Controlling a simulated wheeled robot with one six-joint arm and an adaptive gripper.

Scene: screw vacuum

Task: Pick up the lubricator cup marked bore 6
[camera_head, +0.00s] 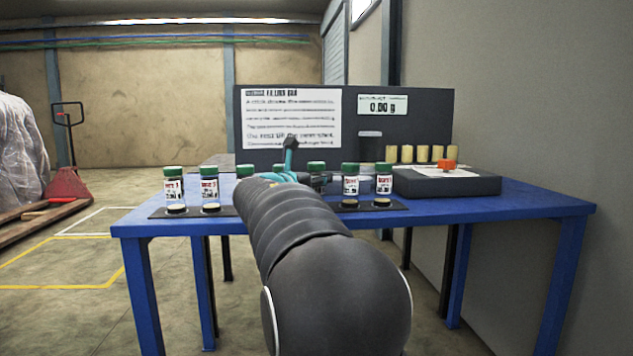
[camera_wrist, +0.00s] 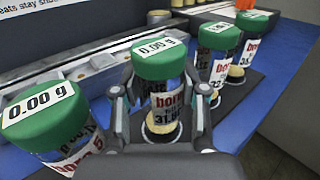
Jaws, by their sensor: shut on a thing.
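In the wrist view my gripper (camera_wrist: 162,92) is shut on a clear lubricator cup (camera_wrist: 160,66) with a green cap that reads 0.00 g. Its white label shows "bore" in red, but its number is hidden by a finger. The cup looks upright, with one finger on each side. To its left stands a cup (camera_wrist: 48,115) whose label reads "bore 5". Two more green-capped cups (camera_wrist: 220,50) (camera_wrist: 250,38) stand to its right. In the head view my arm hides most of the gripper, and a green cap (camera_head: 317,167) shows just beyond it.
Several cups, such as the leftmost one (camera_head: 173,187), stand in a row on the blue table (camera_head: 480,207). A dark block (camera_head: 450,182) with an orange part (camera_head: 447,164) lies at the right. A dark panel (camera_head: 420,128) with a 0.00 g display stands behind.

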